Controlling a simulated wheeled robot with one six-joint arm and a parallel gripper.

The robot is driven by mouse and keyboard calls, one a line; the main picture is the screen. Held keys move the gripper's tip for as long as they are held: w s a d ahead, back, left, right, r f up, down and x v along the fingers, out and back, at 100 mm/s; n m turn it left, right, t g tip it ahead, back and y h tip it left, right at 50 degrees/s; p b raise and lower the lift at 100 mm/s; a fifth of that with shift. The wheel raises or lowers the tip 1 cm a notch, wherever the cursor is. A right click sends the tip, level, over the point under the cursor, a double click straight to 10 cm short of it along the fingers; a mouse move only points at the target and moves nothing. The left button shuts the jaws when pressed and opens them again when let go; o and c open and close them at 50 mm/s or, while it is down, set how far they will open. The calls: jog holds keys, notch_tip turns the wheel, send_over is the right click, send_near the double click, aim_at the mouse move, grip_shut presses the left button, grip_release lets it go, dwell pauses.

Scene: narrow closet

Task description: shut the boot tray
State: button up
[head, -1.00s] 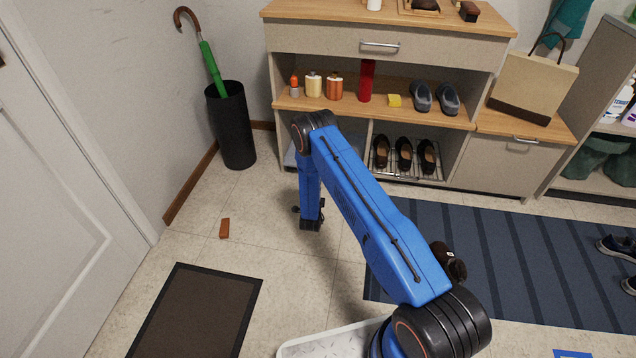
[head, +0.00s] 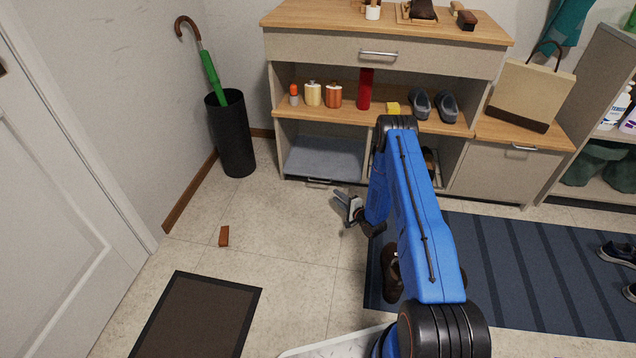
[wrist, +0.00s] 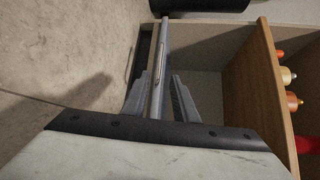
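The boot tray (head: 322,160) is a flat grey tray in the lower left compartment of the shelf unit, with a small dark handle (head: 318,181) low on its front. From the head view I cannot tell exactly how far it stands out. My gripper (head: 347,207) is low over the floor, in front of the tray's right end, with its fingers apart. In the wrist view the fingers (wrist: 160,98) appear either side of the tray's grey front bar (wrist: 161,70). Contact cannot be told. Nothing is seen held.
A shoe rack compartment is right of the tray, partly behind my arm. An umbrella stand (head: 231,135) is at the left. A brown block (head: 224,236) and a dark mat (head: 200,315) lie on the floor. Floor before the tray is clear.

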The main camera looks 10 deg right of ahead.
jog(key=x, duration=1.7)
jog(key=shift+f, duration=0.1)
grip_shut()
dwell(1.0)
